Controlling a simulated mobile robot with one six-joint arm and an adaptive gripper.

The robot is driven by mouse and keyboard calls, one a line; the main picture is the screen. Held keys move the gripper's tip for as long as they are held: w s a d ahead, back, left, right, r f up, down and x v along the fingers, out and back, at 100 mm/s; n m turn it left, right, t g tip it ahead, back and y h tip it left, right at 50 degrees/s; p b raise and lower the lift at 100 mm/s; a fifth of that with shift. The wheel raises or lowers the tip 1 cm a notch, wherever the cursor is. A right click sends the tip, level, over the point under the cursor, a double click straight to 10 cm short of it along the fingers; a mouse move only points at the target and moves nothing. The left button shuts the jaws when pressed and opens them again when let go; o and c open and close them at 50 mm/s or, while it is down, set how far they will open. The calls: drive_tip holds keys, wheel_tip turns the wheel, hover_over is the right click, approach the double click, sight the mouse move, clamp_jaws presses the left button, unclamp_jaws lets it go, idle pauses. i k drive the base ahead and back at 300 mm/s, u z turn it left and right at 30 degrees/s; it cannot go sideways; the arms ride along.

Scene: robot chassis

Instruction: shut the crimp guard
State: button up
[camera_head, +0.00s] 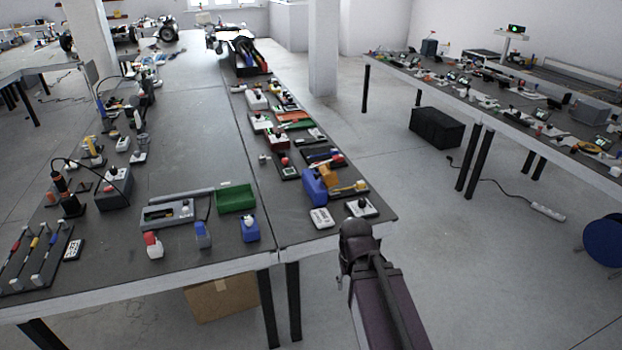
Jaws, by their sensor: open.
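I cannot make out for sure which item is the crimp guard, or whether it stands open or shut. A low grey device (168,215) lies on the near part of the long dark workbench (205,130). A blue device with orange and yellow parts (315,189) stands near the bench's right edge. My gripper (357,229) is dark and seen from behind, in front of the bench's right corner. It is open, and I see nothing held; its fingers are largely hidden. It appears apart from the small white box with a black knob (361,208) beyond it.
A rack with coloured handles (32,257) is at the left corner. A white pillar (323,48) rises beyond the bench. Open floor (430,205) lies to the right, before another cluttered table.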

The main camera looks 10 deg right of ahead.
sight(329, 179)
drive_tip(key=u, duration=0.25)
drive_tip(key=i, duration=0.95)
drive_tip(key=z, duration=0.35)
